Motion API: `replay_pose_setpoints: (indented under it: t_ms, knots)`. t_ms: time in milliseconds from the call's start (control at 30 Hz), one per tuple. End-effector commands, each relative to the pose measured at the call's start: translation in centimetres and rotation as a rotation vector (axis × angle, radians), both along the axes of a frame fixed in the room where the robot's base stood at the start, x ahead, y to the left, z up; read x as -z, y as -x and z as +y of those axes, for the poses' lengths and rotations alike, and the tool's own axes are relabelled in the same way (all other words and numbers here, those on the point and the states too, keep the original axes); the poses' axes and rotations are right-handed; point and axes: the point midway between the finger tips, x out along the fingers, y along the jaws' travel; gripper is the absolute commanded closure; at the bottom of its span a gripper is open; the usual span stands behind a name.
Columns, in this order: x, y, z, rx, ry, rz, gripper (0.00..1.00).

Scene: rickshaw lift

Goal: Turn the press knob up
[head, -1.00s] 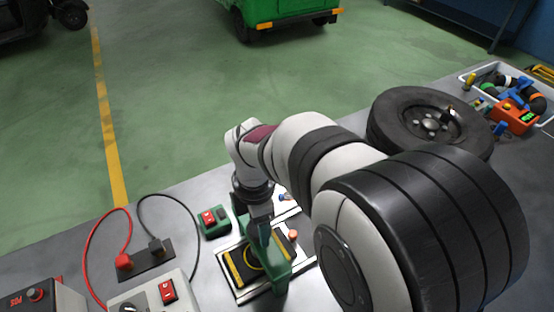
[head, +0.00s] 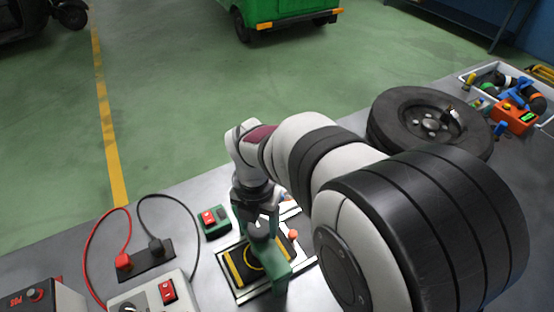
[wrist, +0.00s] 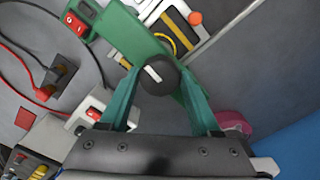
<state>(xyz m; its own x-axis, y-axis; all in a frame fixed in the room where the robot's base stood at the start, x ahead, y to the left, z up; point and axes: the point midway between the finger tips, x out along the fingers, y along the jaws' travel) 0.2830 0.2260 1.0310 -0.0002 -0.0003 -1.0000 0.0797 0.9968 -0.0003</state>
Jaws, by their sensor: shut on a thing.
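The press knob (wrist: 158,76) is a round dark knob with a white mark, on top of the green press (wrist: 135,35). My gripper (wrist: 160,82) has its two teal fingers on either side of the knob and is shut on it. The white mark is slightly tilted in the wrist view. In the head view, my gripper (head: 262,218) is above the green press (head: 270,262), with the knob (head: 258,229) partly hidden by the fingers. Black and yellow parts (head: 237,268) of the press's base show below its arm.
A green box with a red switch (head: 211,219) stands left of the press. A grey box with a red switch (head: 166,292) and red and black plugged cables (head: 124,261) are further left. A tyre (head: 425,125) and a tray of tools (head: 478,72) lie at the right.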

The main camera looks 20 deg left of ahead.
Motion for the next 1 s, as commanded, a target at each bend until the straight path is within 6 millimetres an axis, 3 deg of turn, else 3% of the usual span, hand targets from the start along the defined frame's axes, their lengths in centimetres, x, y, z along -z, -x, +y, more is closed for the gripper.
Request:
replay_pose_setpoints:
  t_ms: [767,800,933,1000]
  knots:
    - [-0.05,-0.01,0.03,-0.096,-0.001,-0.001,0.92]
    - [-0.05,-0.01,0.03,-0.096,-0.001,-0.001,0.33]
    - [-0.04,-0.01,0.02,-0.096,-0.001,-0.001,0.09]
    - [-0.03,-0.01,0.02,-0.096,0.000,-0.001,0.06]
